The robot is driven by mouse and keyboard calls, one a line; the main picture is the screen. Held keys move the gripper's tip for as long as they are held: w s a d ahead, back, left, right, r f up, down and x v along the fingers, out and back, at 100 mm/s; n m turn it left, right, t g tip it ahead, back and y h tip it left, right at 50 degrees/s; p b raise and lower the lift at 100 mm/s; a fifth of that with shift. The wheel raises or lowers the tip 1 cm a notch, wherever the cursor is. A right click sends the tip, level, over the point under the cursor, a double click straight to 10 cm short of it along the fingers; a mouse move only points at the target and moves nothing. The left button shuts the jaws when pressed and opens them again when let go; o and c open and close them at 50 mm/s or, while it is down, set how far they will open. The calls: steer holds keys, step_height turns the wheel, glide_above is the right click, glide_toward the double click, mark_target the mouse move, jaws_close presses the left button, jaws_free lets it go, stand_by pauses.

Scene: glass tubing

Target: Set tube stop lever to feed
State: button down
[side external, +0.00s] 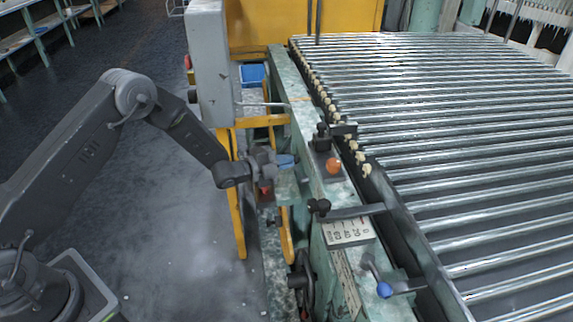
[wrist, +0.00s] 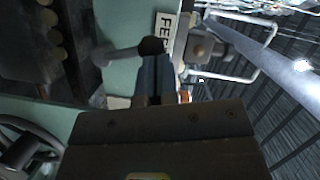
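In the wrist view, a lever with a grey rod and black knob (wrist: 152,46) is just beyond my fingertips; the rod runs left from the knob. A white label reading "FEE", partly cut off (wrist: 163,30), is beside the knob. My gripper (wrist: 155,62) has its dark blue fingers side by side with almost no gap, pointing at the knob; whether they touch it is unclear. In the side external view, my gripper (side external: 286,161) is at the left side of the green machine rail (side external: 305,120), with blue fingertips towards it. I cannot make out this lever there.
A black lever with an orange knob (side external: 333,166), a horizontal lever (side external: 350,212) over a marked plate, and a blue knob (side external: 384,290) sit along the rail. Glass tubes (side external: 450,130) lie to the right. A grey box (side external: 208,60) and yellow frame stand behind my gripper.

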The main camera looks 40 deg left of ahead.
steer(key=shift+w+a, duration=0.35)
stand_by(0.5)
steer(key=s+a+r, duration=0.1)
steer(key=s+a, duration=0.1)
steer(key=s, duration=0.4)
steer(key=s+a+r, duration=0.1)
steer(key=s+r, duration=0.1)
steer(key=s, duration=0.4)
steer(key=shift+a+r, duration=0.2)
steer(key=shift+a, duration=0.15)
steer(key=shift+s, duration=0.1)
